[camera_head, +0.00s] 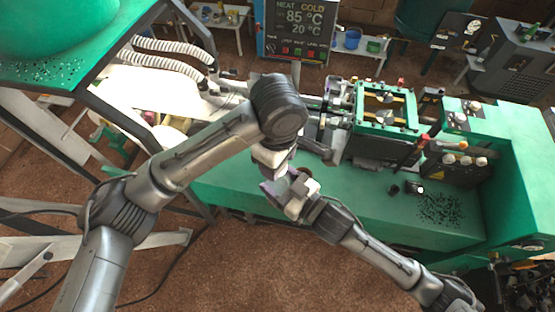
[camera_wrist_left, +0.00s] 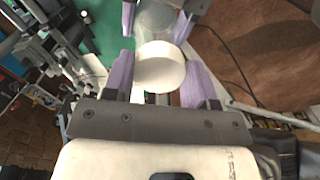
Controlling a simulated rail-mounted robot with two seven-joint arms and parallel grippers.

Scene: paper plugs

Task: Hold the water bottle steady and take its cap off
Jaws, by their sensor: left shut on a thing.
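My left gripper (camera_head: 277,170) reaches down from the left arm, over the front edge of the green bench. In the left wrist view its purple fingers (camera_wrist_left: 160,82) stand on both sides of a white round piece, seemingly the cap (camera_wrist_left: 160,68), and are shut on it. A grey, see-through part, seemingly the bottle (camera_wrist_left: 157,17), shows just beyond the white piece. My right gripper (camera_head: 283,190) comes from the lower right and meets the left one closely. Purple fingers by the grey part look like its own; their grip is unclear. In the head view the grippers mostly hide the bottle.
The green machine bench (camera_head: 365,195) lies behind and right of the grippers, with a green-framed press (camera_head: 385,108) and dark granules (camera_head: 440,208) on it. A control panel (camera_head: 297,30) stands at the back. The brown floor (camera_head: 260,265) in front is mostly open.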

